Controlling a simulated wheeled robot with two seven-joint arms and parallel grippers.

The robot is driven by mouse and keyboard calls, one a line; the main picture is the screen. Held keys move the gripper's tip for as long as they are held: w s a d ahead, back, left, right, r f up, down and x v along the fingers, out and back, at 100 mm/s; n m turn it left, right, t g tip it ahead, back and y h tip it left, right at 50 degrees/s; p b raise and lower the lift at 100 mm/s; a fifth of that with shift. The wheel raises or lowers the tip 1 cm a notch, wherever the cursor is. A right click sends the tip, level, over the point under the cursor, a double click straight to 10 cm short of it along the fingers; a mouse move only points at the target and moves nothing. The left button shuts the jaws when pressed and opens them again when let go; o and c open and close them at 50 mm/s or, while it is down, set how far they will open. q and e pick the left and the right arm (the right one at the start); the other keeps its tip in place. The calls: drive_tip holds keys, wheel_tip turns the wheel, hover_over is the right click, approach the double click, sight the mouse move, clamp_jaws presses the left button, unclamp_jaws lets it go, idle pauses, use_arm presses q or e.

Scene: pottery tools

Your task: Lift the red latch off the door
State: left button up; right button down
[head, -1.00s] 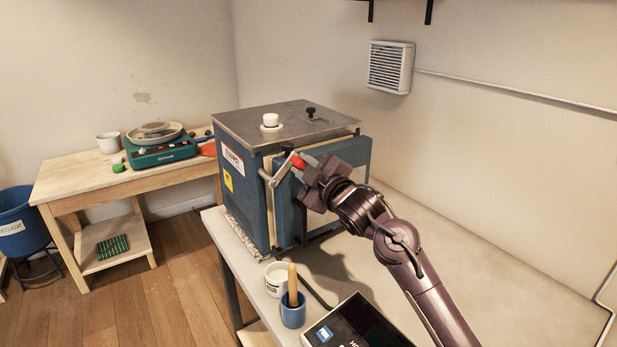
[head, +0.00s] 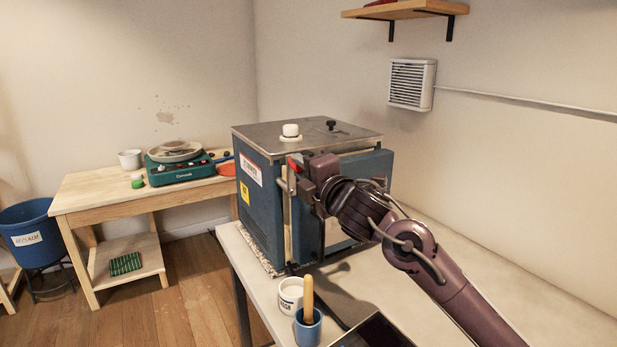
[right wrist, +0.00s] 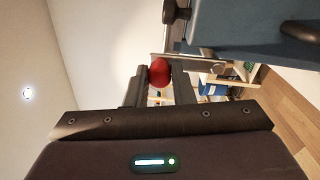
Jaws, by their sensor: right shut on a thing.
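The red latch (head: 295,163) is at the upper left edge of the blue kiln's door (head: 374,163) in the head view. Only a small red part of it shows beside my gripper, above a grey metal bar. My right gripper (head: 306,170) is shut on the red latch at the front of the kiln. In the right wrist view the red knob of the latch (right wrist: 160,72) sits between the fingertips, near the blue kiln. My gripper and arm hide part of the door. My left gripper is not in view.
The kiln (head: 262,200) stands on a pale table with a white cup (head: 290,296) and a blue cup (head: 308,328) in front. A dark panel (head: 372,333) lies near the front edge. The tabletop right of the kiln is clear. A wooden bench (head: 100,196) stands left.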

drive_tip(key=shift+s+a+f+n, duration=0.15)
drive_tip(key=shift+a+n, duration=0.1)
drive_tip(key=shift+n, duration=0.15)
drive_tip(key=shift+b, duration=0.3)
drive_tip(key=c, duration=1.2)
unclamp_jaws()
drive_tip(key=shift+a, duration=0.1)
drive_tip(key=shift+c, duration=0.2)
drive_tip(key=shift+s+d, duration=0.4)
drive_tip(key=shift+s, duration=0.05)
drive_tip(key=b+v, duration=0.1)
drive_tip(key=v, duration=0.5)
drive_tip(key=shift+s+d+b, duration=0.15)
drive_tip(key=shift+s+b, duration=0.15)
drive_tip(key=shift+b, duration=0.1)
